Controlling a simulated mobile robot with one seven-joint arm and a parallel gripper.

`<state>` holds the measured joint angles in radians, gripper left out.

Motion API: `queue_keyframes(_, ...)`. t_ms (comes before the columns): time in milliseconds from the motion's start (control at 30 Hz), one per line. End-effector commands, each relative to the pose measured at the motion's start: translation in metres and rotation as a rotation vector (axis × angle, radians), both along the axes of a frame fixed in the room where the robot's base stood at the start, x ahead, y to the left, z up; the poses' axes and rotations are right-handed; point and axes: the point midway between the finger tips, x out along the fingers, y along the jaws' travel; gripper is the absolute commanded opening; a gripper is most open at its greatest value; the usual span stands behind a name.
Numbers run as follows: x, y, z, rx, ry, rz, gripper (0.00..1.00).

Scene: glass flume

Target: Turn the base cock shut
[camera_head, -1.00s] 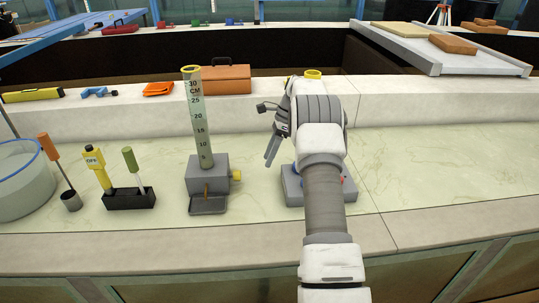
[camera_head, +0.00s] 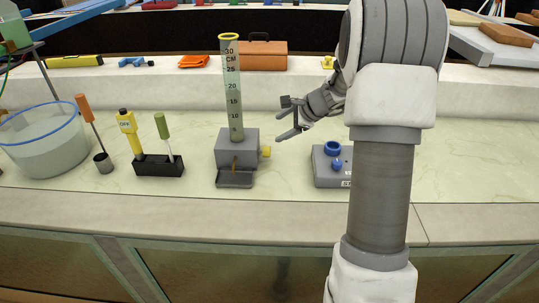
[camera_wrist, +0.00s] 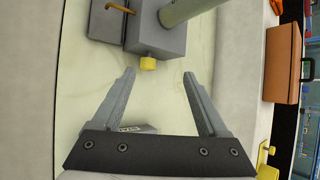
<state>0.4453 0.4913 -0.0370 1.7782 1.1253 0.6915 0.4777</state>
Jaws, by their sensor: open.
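A graduated clear tube (camera_head: 232,90) with a yellow rim stands upright in a grey base block (camera_head: 238,146). The base cock is a yellow knob (camera_head: 266,152) on the block's right side. A grey tray (camera_head: 235,179) with a brown spout above it sits at the block's front. My gripper (camera_head: 280,119) is open and empty, to the right of the block and above the counter, its fingers pointing left. In the wrist view the yellow knob (camera_wrist: 148,64) shows just ahead of the gap between my fingertips (camera_wrist: 158,73), apart from both.
A grey box with blue knobs (camera_head: 332,163) stands right of the block, partly behind my arm. A black holder (camera_head: 160,167) with yellow and green-handled tools and a round water tank (camera_head: 45,145) stand left. An orange toolbox (camera_head: 263,55) sits on the ledge behind.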

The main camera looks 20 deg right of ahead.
Motion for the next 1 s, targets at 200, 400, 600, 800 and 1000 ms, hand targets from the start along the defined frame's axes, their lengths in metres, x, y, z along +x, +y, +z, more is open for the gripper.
queue_keyframes(200,-0.038,-0.005,-0.011,-0.123,-0.043,-0.079,0.77)
queue_keyframes(400,-0.047,-0.007,-0.018,-0.16,-0.042,-0.1,0.77)
queue_keyframes(600,-0.028,-0.003,-0.04,-0.16,-0.04,-0.097,0.77)
queue_keyframes(800,0.001,0.003,-0.07,-0.159,-0.042,-0.097,0.77)
queue_keyframes(1000,0.028,0.008,-0.1,-0.159,-0.041,-0.097,0.77)
